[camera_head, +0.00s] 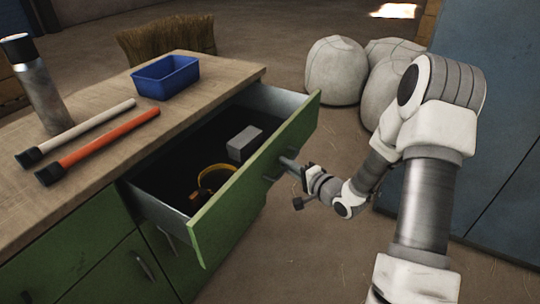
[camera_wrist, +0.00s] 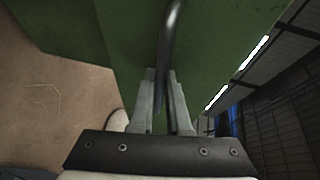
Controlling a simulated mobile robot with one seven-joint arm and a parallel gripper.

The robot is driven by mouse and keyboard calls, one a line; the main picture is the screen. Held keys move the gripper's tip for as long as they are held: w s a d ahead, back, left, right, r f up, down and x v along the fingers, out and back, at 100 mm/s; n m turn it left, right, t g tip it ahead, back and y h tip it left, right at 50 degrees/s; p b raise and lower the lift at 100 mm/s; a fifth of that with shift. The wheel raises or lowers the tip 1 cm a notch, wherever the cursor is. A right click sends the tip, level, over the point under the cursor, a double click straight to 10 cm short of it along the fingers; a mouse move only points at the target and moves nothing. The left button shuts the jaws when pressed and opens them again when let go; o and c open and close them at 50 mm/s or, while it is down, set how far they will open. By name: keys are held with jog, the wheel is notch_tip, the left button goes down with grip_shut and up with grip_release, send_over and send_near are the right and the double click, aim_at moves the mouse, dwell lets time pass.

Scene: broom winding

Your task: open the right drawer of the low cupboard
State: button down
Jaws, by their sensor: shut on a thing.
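The low cupboard (camera_head: 97,238) is green with a wooden top. Its right drawer (camera_head: 262,172) stands well out from the cupboard, and its inside shows from above. A grey block (camera_head: 244,143) and a yellow ring-shaped thing (camera_head: 212,178) lie in it. My gripper (camera_head: 287,163) is at the outer face of the drawer front. In the wrist view my gripper (camera_wrist: 164,95) is shut on the dark curved drawer handle (camera_wrist: 172,40), which runs up between the fingers. The handle is partly hidden by the gripper in the head view.
On the cupboard top (camera_head: 95,95) are a blue tray (camera_head: 165,78), a metal flask (camera_head: 38,85), a white rod (camera_head: 85,132) and an orange rod (camera_head: 105,142). Pale sacks (camera_head: 337,70) stand behind the drawer. A blue cabinet (camera_head: 500,130) is at the right. Floor (camera_head: 265,255) is clear before the drawer.

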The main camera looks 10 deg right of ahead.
jog(key=s+d+p, duration=0.2)
jog(key=s+d, duration=0.4)
jog(key=d, duration=0.2)
jog(key=shift+s+d, duration=0.25)
jog(key=c, duration=1.2)
grip_release()
jog(key=shift+o, duration=0.2)
jog(key=p+v, duration=0.3)
jog(key=v, duration=1.4)
jog(key=shift+s+p, duration=0.2)
jog(key=shift+p, duration=0.2)
jog(key=shift+d, duration=0.15)
